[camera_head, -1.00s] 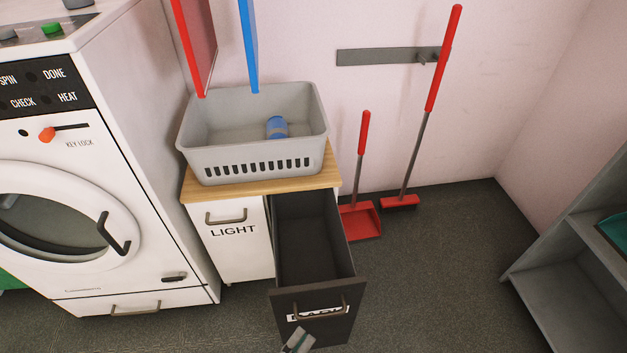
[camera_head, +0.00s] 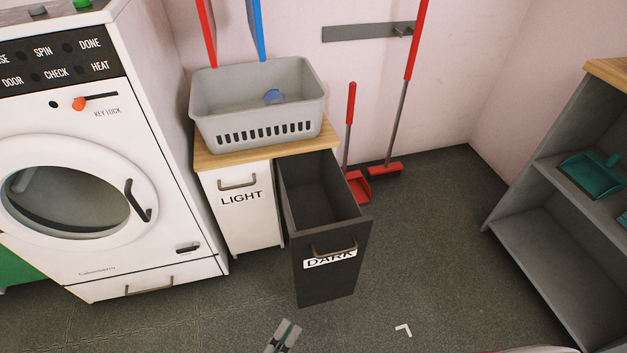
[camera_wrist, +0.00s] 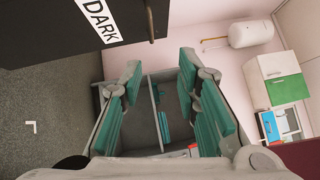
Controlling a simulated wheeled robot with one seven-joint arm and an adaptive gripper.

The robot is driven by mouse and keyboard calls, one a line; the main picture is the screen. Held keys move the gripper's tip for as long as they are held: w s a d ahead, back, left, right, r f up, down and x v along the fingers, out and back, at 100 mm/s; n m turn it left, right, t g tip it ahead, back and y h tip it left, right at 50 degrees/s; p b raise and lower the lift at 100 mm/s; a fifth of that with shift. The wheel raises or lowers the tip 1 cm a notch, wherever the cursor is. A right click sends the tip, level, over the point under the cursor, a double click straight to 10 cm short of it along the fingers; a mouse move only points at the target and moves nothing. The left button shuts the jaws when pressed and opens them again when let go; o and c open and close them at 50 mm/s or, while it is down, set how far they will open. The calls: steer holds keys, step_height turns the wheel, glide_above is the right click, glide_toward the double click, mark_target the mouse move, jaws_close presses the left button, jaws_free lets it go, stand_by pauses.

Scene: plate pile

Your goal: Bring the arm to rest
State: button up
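My gripper (camera_head: 283,335) is at the bottom edge of the head view, in front of and below the dark drawer. In the wrist view my gripper (camera_wrist: 160,76) has its teal-padded fingers spread apart with nothing between them. The dark drawer (camera_head: 328,275), labelled DARK, stands pulled out, and its inside looks empty. Its front (camera_wrist: 60,25) and handle fill the upper left of the wrist view, apart from the fingers. Most of my arm is out of the head view.
A white washer (camera_head: 170,130) stands at left. Grey shelves (camera_head: 540,235) with a teal dustpan (camera_head: 595,175) stand at right. The floor between is mostly clear.

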steer(key=w+d+r+m+g+h, duration=0.1)
steer(key=w+r+m+g+h, duration=0.1)
steer(key=w+r+m+g, duration=0.4)
steer(key=w+d+r+m+g+h, duration=0.1)
steer(key=r+m+g+h, duration=0.25)
steer(key=r+m, duration=0.5)
steer(key=w+d+r+m+g+y, duration=0.1)
steer(key=d+r+m+g, duration=0.3)
steer(key=r, duration=0.3)
steer(key=w+d+r+m+g+y, duration=0.25)
steer(key=d+r+m, duration=0.2)
steer(key=r, duration=0.25)
steer(key=s+d+r+m+g+y, duration=0.4)
steer(key=s+d+r+m+y, duration=0.1)
steer(key=d+r+m, duration=0.5)
steer(key=s+d+r+m+t+y, duration=0.1)
steer(key=s+d+m+t+y, duration=0.1)
steer(key=s+m+y, duration=0.35)
steer(key=s+d+r+m+t+y, duration=0.2)
steer(key=s+d+m, duration=0.1)
steer(key=s+m, duration=0.4)
step_height(320, 180, up, 22)
steer(key=w+t+p, duration=0.1)
steer(key=t+p, duration=0.2)
steer(key=p, duration=1.8)
steer(key=shift+m, duration=0.35)
